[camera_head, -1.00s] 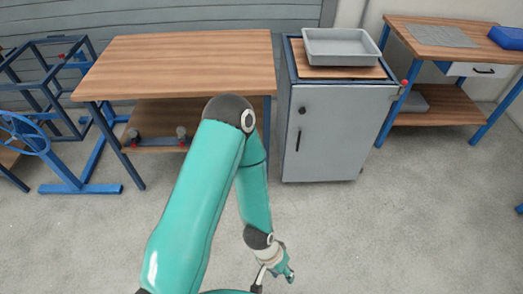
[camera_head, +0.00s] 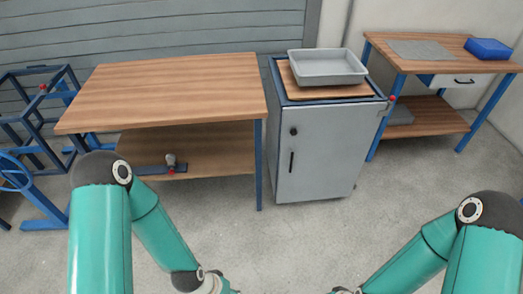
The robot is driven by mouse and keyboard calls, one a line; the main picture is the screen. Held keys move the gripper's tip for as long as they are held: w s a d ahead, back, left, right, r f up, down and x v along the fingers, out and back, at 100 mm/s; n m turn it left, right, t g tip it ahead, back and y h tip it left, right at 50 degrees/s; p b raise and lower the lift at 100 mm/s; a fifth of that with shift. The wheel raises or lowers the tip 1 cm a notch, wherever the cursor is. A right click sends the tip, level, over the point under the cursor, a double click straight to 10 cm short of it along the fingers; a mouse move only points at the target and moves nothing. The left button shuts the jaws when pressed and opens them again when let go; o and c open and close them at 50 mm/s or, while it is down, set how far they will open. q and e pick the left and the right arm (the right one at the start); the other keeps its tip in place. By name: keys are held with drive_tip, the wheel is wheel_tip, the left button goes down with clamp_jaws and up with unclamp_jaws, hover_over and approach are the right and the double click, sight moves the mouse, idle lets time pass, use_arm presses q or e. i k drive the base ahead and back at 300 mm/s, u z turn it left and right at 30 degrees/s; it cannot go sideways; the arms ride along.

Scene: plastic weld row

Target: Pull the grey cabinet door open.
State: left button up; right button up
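The grey cabinet (camera_head: 325,153) stands right of the middle, beyond my arms. Its door is shut, with a dark vertical handle (camera_head: 291,162) and a round black lock or knob (camera_head: 294,131) above it, both near the door's left edge. My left arm comes in from the left and my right arm from the right. Both bend toward the bottom middle of the picture, and their wrists run to the bottom edge. The gripper fingers are cut off there, so I cannot see their state. Both arms are well short of the cabinet, and nothing touches the door.
A grey tray (camera_head: 327,67) sits on the cabinet's wooden top. A wooden table (camera_head: 175,90) with a lower shelf stands close on its left. A workbench (camera_head: 440,55) with a blue box (camera_head: 488,48) stands at the right. The concrete floor before the cabinet is clear.

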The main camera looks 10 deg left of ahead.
sight(325, 159)
drive_tip(key=u, duration=0.25)
drive_tip(key=i, duration=0.95)
drive_tip(key=z, duration=0.4)
